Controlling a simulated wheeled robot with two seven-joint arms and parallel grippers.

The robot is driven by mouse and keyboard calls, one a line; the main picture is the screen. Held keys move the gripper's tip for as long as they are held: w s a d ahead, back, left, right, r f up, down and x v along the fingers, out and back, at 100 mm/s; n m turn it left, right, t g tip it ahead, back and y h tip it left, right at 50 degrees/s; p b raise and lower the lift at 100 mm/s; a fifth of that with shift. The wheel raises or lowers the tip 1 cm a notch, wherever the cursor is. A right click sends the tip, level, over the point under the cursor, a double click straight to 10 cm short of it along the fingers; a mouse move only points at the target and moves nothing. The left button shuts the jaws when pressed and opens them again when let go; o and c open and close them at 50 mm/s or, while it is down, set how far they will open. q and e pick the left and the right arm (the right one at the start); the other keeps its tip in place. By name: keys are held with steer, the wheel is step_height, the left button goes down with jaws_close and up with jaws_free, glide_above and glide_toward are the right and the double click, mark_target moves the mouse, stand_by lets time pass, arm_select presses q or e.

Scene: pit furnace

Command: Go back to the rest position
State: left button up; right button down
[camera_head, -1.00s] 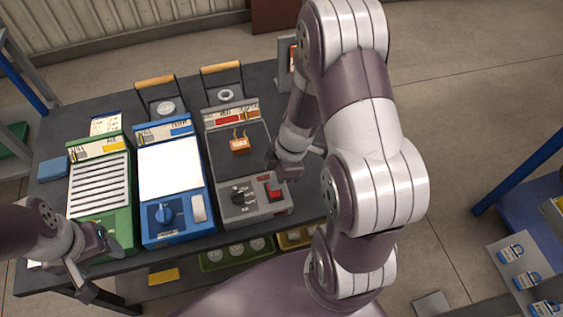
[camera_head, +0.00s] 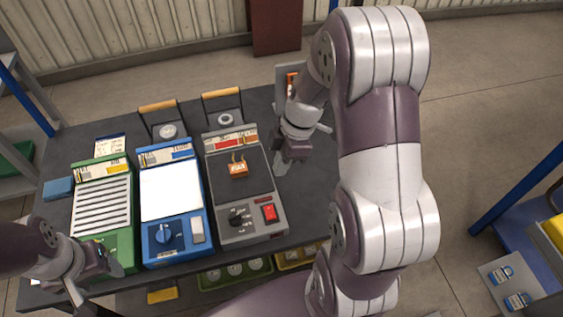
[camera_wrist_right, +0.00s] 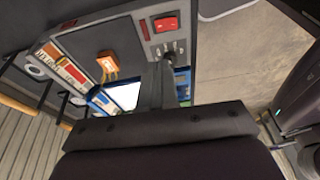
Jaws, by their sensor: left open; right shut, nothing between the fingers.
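My right gripper (camera_head: 284,165) is shut and empty, above the dark table to the right of the grey panel (camera_head: 240,190). Its closed fingers also show in the right wrist view (camera_wrist_right: 165,85), with the panel behind them. The panel carries a red switch (camera_head: 269,212), a black knob (camera_head: 238,215) and an orange padlock-like tag (camera_head: 238,170). My right gripper is apart from the switch. My left gripper (camera_head: 92,285) is open near the front left corner of the table, by the green panel (camera_head: 120,245). Its fingertips are partly hard to make out.
A blue panel (camera_head: 165,240) stands between the green and grey ones on the dark table (camera_head: 300,225). Wooden-handled holders (camera_head: 222,95) stand behind. Open floor (camera_head: 480,120) lies to the right.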

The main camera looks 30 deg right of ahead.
steer(key=shift+s, duration=0.1)
steer(key=s+a+r+m+t+h+p, duration=0.1)
steer(key=s+a+r+m+h+p, duration=0.2)
steer(key=m, duration=1.1)
steer(key=s+a+r+p, duration=0.1)
steer(key=s+a+r, duration=0.1)
steer(key=s, duration=0.1)
steer(key=shift+s+a+r+m, duration=0.15)
steer(key=shift+a+r+m, duration=0.15)
steer(key=shift+r+m, duration=0.1)
stand_by(0.8)
